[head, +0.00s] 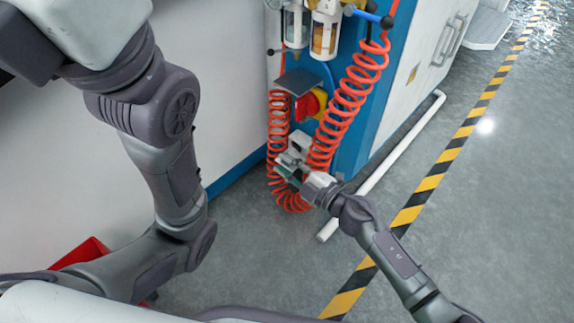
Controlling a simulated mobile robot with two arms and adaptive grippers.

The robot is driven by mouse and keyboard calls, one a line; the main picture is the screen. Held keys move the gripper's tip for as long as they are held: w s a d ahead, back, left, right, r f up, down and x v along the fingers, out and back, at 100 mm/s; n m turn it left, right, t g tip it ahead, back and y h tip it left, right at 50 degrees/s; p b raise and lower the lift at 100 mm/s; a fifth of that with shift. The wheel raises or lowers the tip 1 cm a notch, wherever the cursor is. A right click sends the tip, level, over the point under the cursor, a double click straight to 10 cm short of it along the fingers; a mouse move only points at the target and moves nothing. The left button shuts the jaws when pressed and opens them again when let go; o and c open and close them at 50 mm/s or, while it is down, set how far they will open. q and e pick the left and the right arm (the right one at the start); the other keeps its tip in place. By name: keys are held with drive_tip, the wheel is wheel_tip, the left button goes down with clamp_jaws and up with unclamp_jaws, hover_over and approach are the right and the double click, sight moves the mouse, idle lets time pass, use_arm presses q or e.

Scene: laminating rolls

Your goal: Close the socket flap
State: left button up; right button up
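The socket flap (297,81) is a grey plate on the blue machine column. It stands out, raised, above a red and yellow part (311,104) that looks like the socket. My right gripper (289,162) is below the socket, in front of the column and between the hanging orange coils. It looks apart from the flap. Its fingers are small and partly merge with the coils, so I cannot tell how far apart they are. My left arm bends down at the left, and its gripper is not in view.
Orange coiled hoses (346,103) hang on both sides of the socket, close to my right gripper. Filter units (325,30) sit above. A white pipe (392,157) runs along the floor at right. A red container (82,252) is at lower left.

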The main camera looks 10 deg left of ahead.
clamp_jaws()
drive_tip(key=shift+f, duration=0.2)
idle(0.4)
drive_tip(key=shift+w+d+f+n+b, duration=0.1)
drive_tip(key=shift+f+n+b, duration=0.35)
drive_tip(key=shift+n, duration=0.7)
drive_tip(key=shift+w+d+f+n+b, duration=0.15)
drive_tip(key=shift+f+n+b, duration=0.3)
drive_tip(key=shift+n, duration=0.65)
drive_tip(key=shift+w+f+n+b, duration=0.1)
drive_tip(key=shift+f+n+b, duration=0.35)
drive_tip(key=shift+n, duration=0.7)
drive_tip(key=shift+o, duration=1.9)
unclamp_jaws()
